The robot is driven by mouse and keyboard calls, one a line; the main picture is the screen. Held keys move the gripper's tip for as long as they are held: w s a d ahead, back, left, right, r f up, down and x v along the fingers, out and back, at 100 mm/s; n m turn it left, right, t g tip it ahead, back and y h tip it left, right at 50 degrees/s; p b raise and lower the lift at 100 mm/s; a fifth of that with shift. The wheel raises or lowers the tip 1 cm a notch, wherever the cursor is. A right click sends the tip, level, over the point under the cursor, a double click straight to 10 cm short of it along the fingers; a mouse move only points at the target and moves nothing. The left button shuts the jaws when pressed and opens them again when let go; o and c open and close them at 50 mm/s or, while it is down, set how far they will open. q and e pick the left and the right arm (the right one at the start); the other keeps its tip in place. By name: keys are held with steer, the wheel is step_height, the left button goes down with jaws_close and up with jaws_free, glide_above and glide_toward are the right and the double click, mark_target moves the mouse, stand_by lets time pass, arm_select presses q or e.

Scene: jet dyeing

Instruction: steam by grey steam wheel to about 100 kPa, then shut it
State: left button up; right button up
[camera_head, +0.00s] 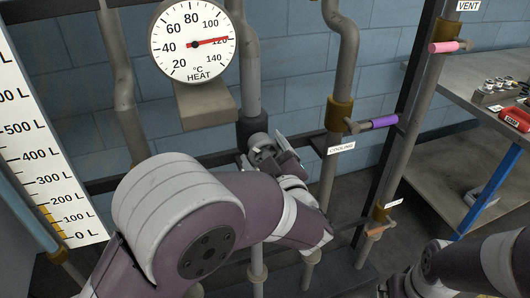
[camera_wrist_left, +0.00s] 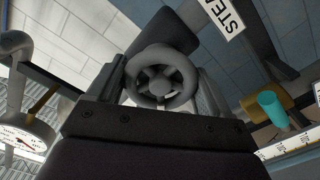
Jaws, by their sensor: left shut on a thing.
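The grey steam wheel (camera_wrist_left: 160,56) sits between the two fingers of my left gripper (camera_wrist_left: 162,85) in the left wrist view, with its spokes facing the camera. In the head view my left gripper (camera_head: 278,155) is closed on the wheel at the grey vertical pipe, and my own arm hides part of it. A STEAM sign (camera_wrist_left: 222,12) shows partly in the wrist view. The heat dial (camera_head: 193,43) has its red needle near 120 °C. No kPa reading is legible. My right arm is at the bottom right; its gripper (camera_head: 405,286) is dark and partly cut off.
A purple cooling handle (camera_head: 384,122), a pink vent handle (camera_head: 444,47) and an orange handle (camera_head: 376,232) stick out from pipes to the right. A litre scale (camera_head: 40,150) stands at left. A metal bench (camera_head: 480,165) with a red item (camera_head: 516,119) is at right.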

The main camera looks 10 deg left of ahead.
arm_select(q)
steer(key=o, duration=0.9)
steer(key=shift+r, duration=0.1)
steer(key=shift+o, duration=0.2)
steer(key=v, duration=1.2)
steer(key=shift+s+d, duration=0.15)
steer(key=shift+s, duration=0.15)
